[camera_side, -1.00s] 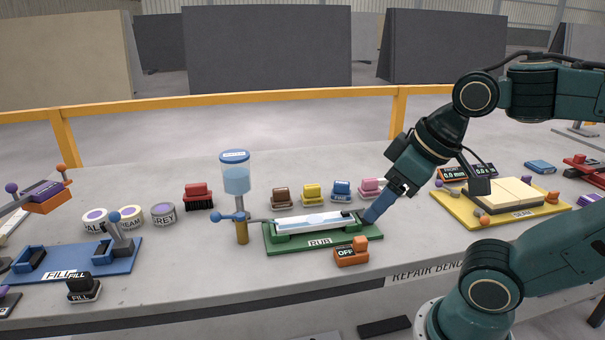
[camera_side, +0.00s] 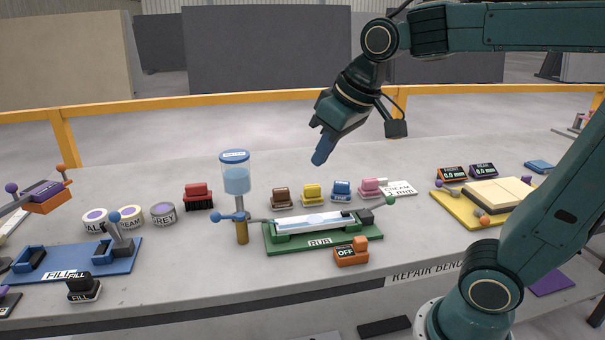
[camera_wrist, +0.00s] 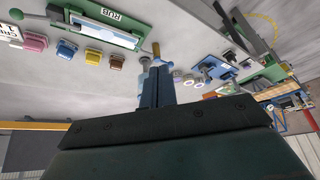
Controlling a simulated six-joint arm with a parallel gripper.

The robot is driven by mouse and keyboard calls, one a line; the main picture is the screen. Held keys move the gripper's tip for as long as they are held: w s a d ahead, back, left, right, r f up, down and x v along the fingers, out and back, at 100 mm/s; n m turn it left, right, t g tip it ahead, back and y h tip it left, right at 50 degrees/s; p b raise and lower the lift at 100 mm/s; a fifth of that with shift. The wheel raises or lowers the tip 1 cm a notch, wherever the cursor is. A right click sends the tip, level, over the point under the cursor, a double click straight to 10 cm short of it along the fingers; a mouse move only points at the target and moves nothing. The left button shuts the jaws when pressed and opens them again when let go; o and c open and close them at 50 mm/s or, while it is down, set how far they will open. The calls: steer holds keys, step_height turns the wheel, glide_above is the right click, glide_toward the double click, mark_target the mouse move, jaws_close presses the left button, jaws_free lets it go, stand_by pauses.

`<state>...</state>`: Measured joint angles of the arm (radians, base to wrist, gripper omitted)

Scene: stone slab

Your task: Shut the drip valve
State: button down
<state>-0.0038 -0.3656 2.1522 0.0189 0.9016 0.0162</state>
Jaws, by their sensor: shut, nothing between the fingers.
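The drip valve (camera_side: 238,217) is a blue lever with a ball end on a brass post, under a clear blue water bottle (camera_side: 236,180). The lever points left, and a thin spout runs right towards the green RUB fixture (camera_side: 280,242), which holds a pale, wet-looking slab (camera_side: 315,222). My gripper (camera_side: 318,162) is shut and empty, in the air above and to the right of the bottle, touching nothing. In the wrist view its blue fingers (camera_wrist: 158,85) are together and cover part of the bottle and valve. The brass post (camera_wrist: 156,50) shows just beyond them.
Several coloured blocks (camera_side: 312,193) stand behind the fixture. An orange OFF switch (camera_side: 351,253) sits in front of it. A blue FILL fixture (camera_side: 75,258) is at left, and a yellow fixture (camera_side: 455,210) at right. The air around my gripper is clear.

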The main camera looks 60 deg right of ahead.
steer(key=w, duration=1)
steer(key=g, duration=0.1)
glide_above(227, 216)
steer(key=w+a, duration=0.2)
steer(key=w, duration=0.2)
step_height(227, 216, down, 11)
steer(key=shift+w+d+f+m, duration=0.1)
steer(key=shift+w+f+m, duration=0.2)
steer(key=shift+f+m, duration=0.15)
step_height(227, 216, down, 10)
steer(key=shift+s, duration=0.3)
